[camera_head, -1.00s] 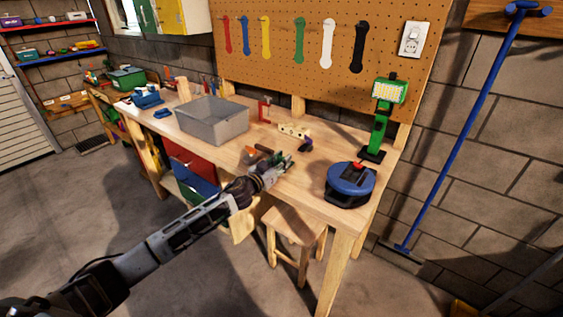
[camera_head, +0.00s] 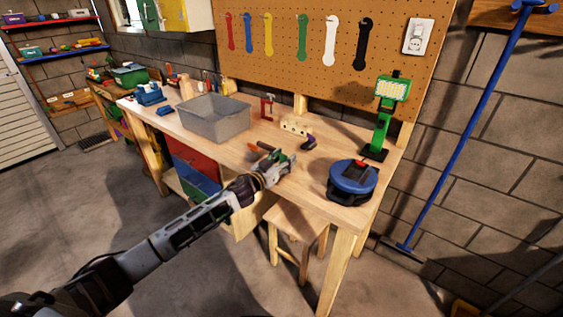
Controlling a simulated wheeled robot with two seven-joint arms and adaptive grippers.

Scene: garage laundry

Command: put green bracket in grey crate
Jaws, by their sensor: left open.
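The grey crate (camera_head: 222,125) stands on the wooden workbench, left of my left gripper, and its inside looks empty. My left gripper (camera_head: 284,165) is open, low over the front middle of the bench. A small green piece, likely the green bracket (camera_head: 283,158), shows at its fingertips. The fingers partly hide it, and I cannot tell whether they touch it. My right gripper is not in view.
A wooden block with holes (camera_head: 295,126) and a red clamp (camera_head: 267,107) are farther back. A stool (camera_head: 296,222) is below.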

